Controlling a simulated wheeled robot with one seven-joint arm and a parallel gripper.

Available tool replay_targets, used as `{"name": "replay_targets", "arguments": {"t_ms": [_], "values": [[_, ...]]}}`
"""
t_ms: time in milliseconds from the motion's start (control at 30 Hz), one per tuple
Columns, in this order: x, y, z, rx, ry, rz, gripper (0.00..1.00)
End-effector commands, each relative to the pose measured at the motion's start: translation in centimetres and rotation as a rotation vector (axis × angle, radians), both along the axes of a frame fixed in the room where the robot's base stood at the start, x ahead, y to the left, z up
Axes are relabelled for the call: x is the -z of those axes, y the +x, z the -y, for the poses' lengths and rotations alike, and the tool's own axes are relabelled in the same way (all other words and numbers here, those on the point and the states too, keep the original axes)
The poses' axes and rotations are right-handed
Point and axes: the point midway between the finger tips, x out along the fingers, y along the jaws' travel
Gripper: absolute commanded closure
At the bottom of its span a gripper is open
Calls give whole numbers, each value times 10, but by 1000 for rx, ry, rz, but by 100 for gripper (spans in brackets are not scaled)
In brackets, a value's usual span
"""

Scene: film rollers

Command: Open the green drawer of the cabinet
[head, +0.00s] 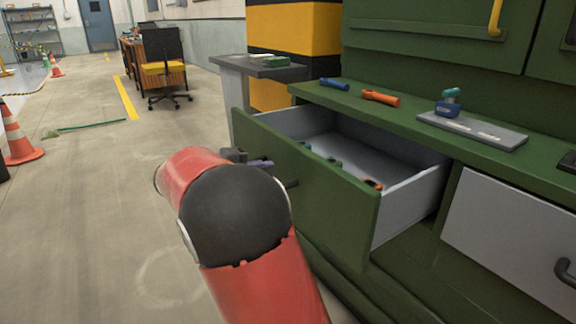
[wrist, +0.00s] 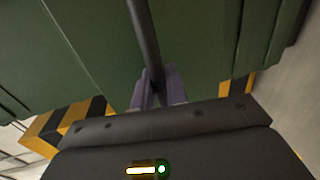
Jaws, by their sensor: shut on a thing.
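The green drawer (head: 318,190) of the green cabinet (head: 420,262) stands well out, with its grey inside (head: 385,152) showing. A few small items lie in it. Its dark bar handle (head: 291,184) is on the green front, partly behind my red arm. In the wrist view the handle (wrist: 143,35) runs down from the top edge to between the purple fingers of my gripper (wrist: 158,88). My gripper is shut on the handle. In the head view only a little of my gripper (head: 262,163) shows beyond my arm.
A grey drawer (head: 515,235) to the right is shut. Tools and a grey plate (head: 472,131) lie on the green counter. A small grey table (head: 258,68) stands past the cabinet by a yellow-black pillar (head: 292,35). The floor (head: 110,200) at the left is largely clear, with cones (head: 18,140) farther left.

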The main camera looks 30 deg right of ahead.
Motion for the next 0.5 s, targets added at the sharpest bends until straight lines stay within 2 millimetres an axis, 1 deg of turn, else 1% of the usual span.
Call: {"name": "replay_targets", "arguments": {"t_ms": [33, 200, 333, 500], "values": [[1, 0, -13, -5, 2, -2, 100], [1, -3, -42, -3, 2, -1, 100], [1, -4, -57, -2, 2, -1, 100], [1, -5, -67, -1, 2, -2, 100]]}}
